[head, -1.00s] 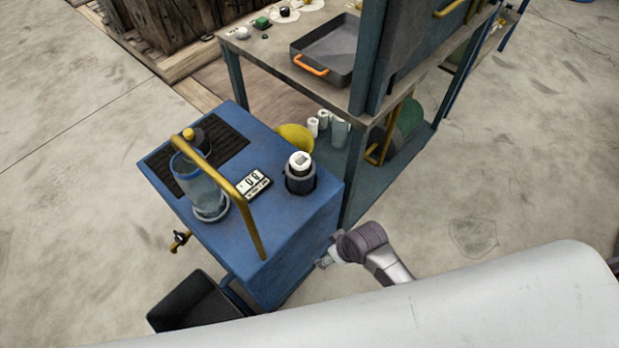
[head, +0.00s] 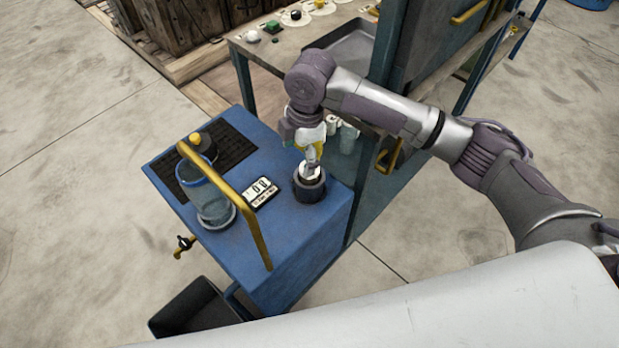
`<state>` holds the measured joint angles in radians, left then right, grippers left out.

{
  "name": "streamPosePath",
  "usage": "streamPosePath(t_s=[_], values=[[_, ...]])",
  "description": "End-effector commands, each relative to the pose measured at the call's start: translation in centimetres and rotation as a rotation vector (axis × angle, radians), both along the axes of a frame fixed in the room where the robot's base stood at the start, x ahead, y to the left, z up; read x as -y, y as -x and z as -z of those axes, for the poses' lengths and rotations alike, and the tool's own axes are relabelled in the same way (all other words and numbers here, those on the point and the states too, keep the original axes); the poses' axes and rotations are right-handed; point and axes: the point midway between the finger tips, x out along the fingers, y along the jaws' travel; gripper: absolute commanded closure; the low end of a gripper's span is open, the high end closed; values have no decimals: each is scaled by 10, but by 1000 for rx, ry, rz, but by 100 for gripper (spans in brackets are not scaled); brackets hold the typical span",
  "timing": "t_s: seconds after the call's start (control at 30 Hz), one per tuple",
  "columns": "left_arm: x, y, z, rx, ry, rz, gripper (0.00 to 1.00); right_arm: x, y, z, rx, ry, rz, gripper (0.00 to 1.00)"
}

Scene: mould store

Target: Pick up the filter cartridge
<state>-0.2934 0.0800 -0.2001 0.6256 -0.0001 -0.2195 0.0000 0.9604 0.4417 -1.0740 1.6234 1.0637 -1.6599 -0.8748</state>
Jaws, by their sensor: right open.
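The filter cartridge (head: 309,174) is a short white cylinder standing upright in a dark round holder (head: 309,189) on the blue cart top (head: 290,225). Only its upper part shows; the holder hides the rest. My right gripper (head: 311,163) points down directly above the cartridge, with its fingertips at or just over the cartridge's top. It is open. The fingers partly cover the cartridge, and I cannot tell whether they touch it. My left gripper is not in view.
A yellow handle bar (head: 232,200) arches over the cart near a clear jug (head: 212,203). A black ribbed mat (head: 228,145) is at the back. A shelf bench (head: 290,48) with a grey tray (head: 340,47) stands behind.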

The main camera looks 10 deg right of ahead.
Motion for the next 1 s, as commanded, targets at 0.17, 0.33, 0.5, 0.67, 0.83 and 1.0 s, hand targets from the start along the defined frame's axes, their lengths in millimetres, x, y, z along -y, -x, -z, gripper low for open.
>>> streamPosePath(t_s=[0.17,0.33,0.5,0.67,0.83,1.0], values=[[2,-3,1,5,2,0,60,27,-15,-35,-12,93,-101,17],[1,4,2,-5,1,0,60,36,-17,-38,-26,120,-133,17],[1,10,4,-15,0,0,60,36,-16,-8,-29,122,-135,17],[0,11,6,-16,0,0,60,35,-17,22,-27,120,-133,17],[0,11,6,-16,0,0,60,35,-17,39,-24,118,-134,17],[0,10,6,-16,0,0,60,33,-19,52,-25,119,-134,17]])
